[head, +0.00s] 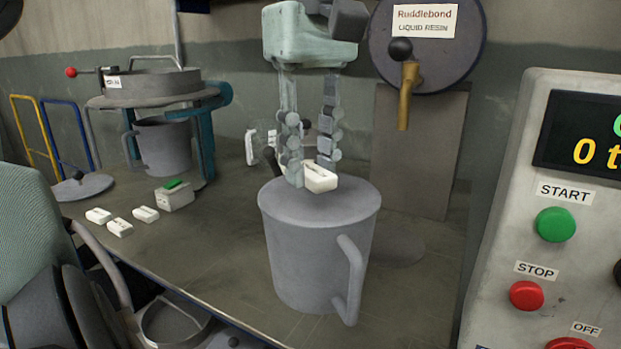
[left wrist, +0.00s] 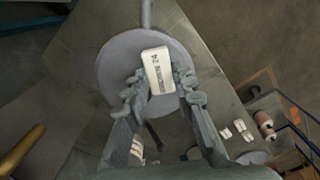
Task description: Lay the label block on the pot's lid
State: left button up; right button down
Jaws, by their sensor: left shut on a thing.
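The grey pot (head: 315,250) stands upright on the bench with its flat lid (head: 345,199) on top and its handle toward the front right. The white label block (head: 320,178) is between the fingers of my left gripper (head: 309,168), over the lid. In the left wrist view the block (left wrist: 157,72) has dark print on its face and lies over the round lid (left wrist: 118,62). My left gripper (left wrist: 156,87) is shut on it. I cannot tell whether the block touches the lid. My right gripper is not in view.
Several white blocks (head: 120,228) lie on the bench at left beside a grey box with a green top (head: 174,195). Another pot (head: 163,146) stands under a ring stand at back left. A resin drum with a brass tap (head: 408,95) is behind. A control panel (head: 560,200) fills the right.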

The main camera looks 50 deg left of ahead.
aim_at(310, 168)
pick_arm(q)
notch_tip(310, 168, down, 3)
jog(key=shift+r, duration=0.1)
jog(key=shift+a+f, duration=0.1)
jog(key=shift+f, duration=0.1)
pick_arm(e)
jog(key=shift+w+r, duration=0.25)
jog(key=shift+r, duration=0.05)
pick_arm(q)
jog(key=shift+f, duration=0.15)
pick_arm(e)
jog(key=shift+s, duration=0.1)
pick_arm(q)
jog(key=o, duration=0.9)
jog(key=shift+o, duration=0.2)
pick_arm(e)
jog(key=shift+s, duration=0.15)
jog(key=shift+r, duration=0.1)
